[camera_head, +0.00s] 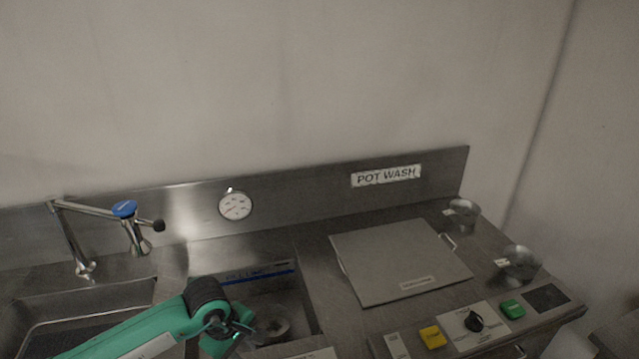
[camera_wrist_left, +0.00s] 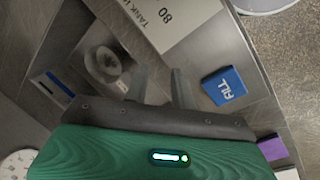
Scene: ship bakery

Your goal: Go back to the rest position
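My left arm, green with a black joint, comes in from the lower left in the head view. Its gripper (camera_head: 228,338) hangs above the counter by the open sink well; the fingers are hard to make out there. In the left wrist view the two grey fingers of the left gripper (camera_wrist_left: 160,80) stand apart with nothing held between them. My right gripper is in neither view.
A faucet (camera_head: 125,225) with a blue cap stands at the left sink. A recessed well (camera_head: 305,305) holds a metal cup (camera_head: 272,326). A square lid (camera_head: 400,260), two metal cups (camera_head: 462,215) (camera_head: 518,262) and control buttons (camera_head: 432,337) lie right. A blue FILL block (camera_wrist_left: 224,86) is near the fingers.

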